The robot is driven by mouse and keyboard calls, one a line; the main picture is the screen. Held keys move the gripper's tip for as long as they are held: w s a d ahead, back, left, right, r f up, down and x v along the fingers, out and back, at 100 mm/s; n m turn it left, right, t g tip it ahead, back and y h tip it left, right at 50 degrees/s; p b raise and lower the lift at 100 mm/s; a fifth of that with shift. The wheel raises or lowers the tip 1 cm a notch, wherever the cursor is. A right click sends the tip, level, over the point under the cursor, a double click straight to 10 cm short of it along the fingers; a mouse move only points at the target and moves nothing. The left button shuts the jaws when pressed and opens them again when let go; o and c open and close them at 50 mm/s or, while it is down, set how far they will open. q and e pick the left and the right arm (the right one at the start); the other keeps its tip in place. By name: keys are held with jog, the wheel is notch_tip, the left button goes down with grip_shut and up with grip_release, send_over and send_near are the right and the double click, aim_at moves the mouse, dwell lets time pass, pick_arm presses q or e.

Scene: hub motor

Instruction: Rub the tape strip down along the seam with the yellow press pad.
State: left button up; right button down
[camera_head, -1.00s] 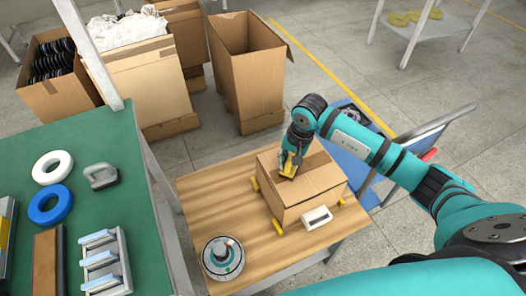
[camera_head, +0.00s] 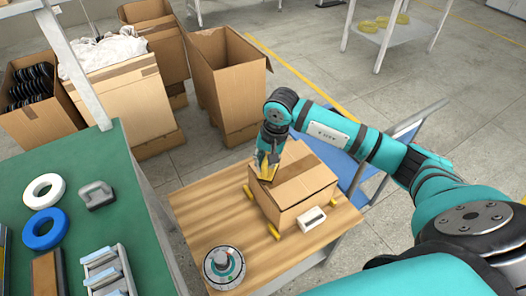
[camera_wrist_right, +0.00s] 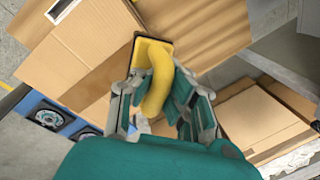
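A closed cardboard box (camera_head: 305,190) stands on the wooden table, with a darker brown tape strip (camera_head: 300,178) along the seam of its top. My right gripper (camera_head: 268,160) is over the left end of the box top. It is shut on the curved handle of the yellow press pad (camera_head: 266,172). In the right wrist view the fingers (camera_wrist_right: 160,105) flank the yellow handle (camera_wrist_right: 158,72), and the pad is at the edge of the box top (camera_wrist_right: 85,50). Whether the pad presses on the tape is hard to tell. My left gripper is out of view.
Yellow blocks (camera_head: 249,196) sit around the box on the wooden table (camera_head: 205,205). A white rectangular item (camera_head: 311,219) is by the box's front side. A round device (camera_head: 224,266) is at the table's front left. A green bench (camera_head: 110,160) lies left, with open cartons (camera_head: 225,85) behind.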

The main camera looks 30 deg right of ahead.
jog(key=shift+a+r+p, duration=0.1)
jog(key=shift+r+p, duration=0.6)
jog(key=shift+r, duration=1.25)
